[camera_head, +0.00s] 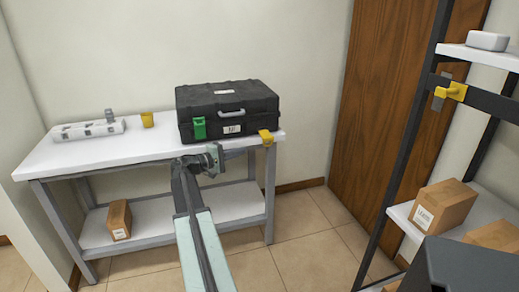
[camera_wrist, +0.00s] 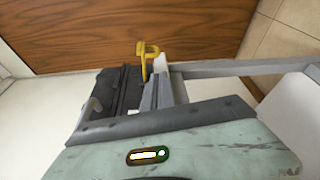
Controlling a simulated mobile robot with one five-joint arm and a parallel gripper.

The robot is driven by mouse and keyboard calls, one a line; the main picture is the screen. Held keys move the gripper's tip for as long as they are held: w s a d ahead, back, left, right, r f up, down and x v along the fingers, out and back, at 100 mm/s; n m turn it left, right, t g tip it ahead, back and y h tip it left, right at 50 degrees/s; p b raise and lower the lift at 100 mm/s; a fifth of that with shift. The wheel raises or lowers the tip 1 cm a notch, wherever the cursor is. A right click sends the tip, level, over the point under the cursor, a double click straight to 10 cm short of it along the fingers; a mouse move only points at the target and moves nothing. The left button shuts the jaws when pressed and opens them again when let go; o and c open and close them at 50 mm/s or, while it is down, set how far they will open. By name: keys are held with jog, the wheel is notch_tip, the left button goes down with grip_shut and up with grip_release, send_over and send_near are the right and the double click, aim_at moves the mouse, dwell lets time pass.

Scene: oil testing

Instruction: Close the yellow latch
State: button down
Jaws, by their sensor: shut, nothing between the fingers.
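The black case (camera_head: 228,103) stands on the white table with its lid down. Its yellow latch (camera_head: 266,137) is at the lower right of its front and sticks out from the case, over the table's front edge. The latch also shows in the wrist view (camera_wrist: 147,52), beyond my fingers. The green latch (camera_head: 199,128) lies upright against the case front. My gripper (camera_head: 238,153) is shut and empty, in front of the table edge, pointing right towards the yellow latch and apart from it. In the wrist view its grey fingers (camera_wrist: 160,85) are partly hidden by my wrist.
The white table (camera_head: 100,152) also holds a yellow cup (camera_head: 147,119) and a white rack (camera_head: 88,130). A cardboard box (camera_head: 118,219) lies on its lower shelf. A black-framed shelf (camera_head: 405,150) stands at right. A brown door (camera_head: 383,100) is behind; the floor between is clear.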

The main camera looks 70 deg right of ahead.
aim_at(266, 138)
jog(key=x, duration=1)
jog(key=shift+b, duration=0.3)
